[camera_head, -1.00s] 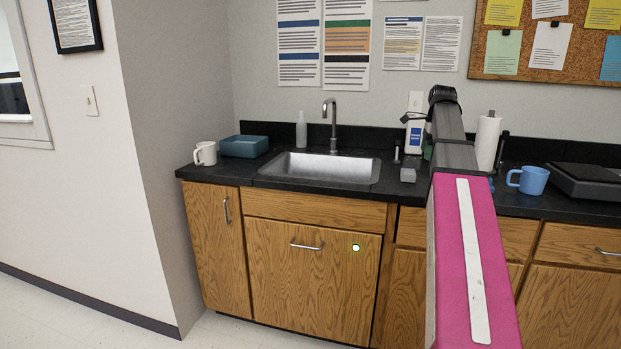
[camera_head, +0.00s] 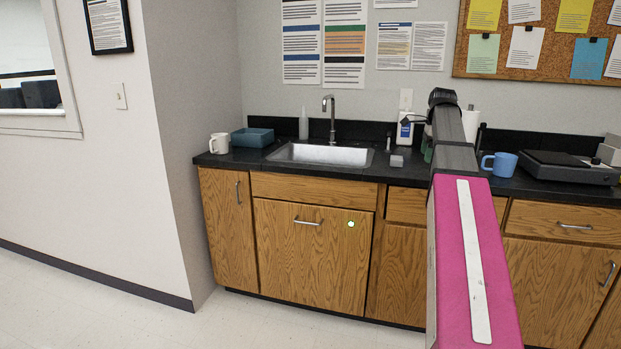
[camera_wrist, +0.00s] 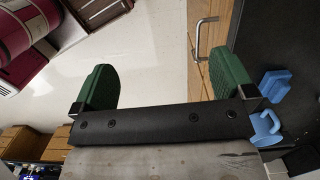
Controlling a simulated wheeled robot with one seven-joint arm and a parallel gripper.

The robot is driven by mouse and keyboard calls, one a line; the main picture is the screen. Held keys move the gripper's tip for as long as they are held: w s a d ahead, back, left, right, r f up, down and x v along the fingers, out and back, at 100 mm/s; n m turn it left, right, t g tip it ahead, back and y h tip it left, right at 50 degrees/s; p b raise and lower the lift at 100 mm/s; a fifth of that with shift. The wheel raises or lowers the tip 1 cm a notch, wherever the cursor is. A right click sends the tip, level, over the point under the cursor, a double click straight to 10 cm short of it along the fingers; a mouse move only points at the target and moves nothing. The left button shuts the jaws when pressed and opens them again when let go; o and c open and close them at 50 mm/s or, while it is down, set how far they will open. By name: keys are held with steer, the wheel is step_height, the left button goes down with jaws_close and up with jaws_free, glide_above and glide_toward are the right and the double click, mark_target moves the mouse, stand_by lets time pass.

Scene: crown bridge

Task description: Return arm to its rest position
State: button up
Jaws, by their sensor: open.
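My gripper (camera_wrist: 165,85) shows in the wrist view with its two green fingers wide apart and nothing between them. Pale floor and part of a wooden cabinet front lie beyond the fingers. In the head view, my pink and grey arm stretches up from the bottom toward the counter, and its dark far end stands in front of the wall. The gripper itself is hidden there behind the arm.
The black counter (camera_head: 243,159) holds a sink (camera_head: 320,154), a white mug (camera_head: 219,143), a teal box (camera_head: 252,137), a blue mug (camera_head: 500,164) and a dark flat device (camera_head: 562,170). Wooden cabinets (camera_head: 310,255) stand below. The floor (camera_head: 130,315) at left is clear.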

steer(key=s+a+f+n, duration=0.3)
steer(key=a+f+n, duration=0.2)
steer(key=f, duration=0.7)
steer(key=s+a+f+n+h, duration=0.1)
steer(key=s+a+f+n, duration=0.3)
steer(key=f, duration=0.8)
steer(key=s+a+f+n, duration=0.2)
steer(key=a+f+n, duration=0.35)
steer(key=f, duration=0.65)
steer(key=s+a+f+n, duration=0.5)
steer(key=s+f+n, duration=0.1)
steer(key=s+f, duration=0.3)
steer(key=shift+a+f, duration=0.3)
steer(key=shift+f, duration=0.55)
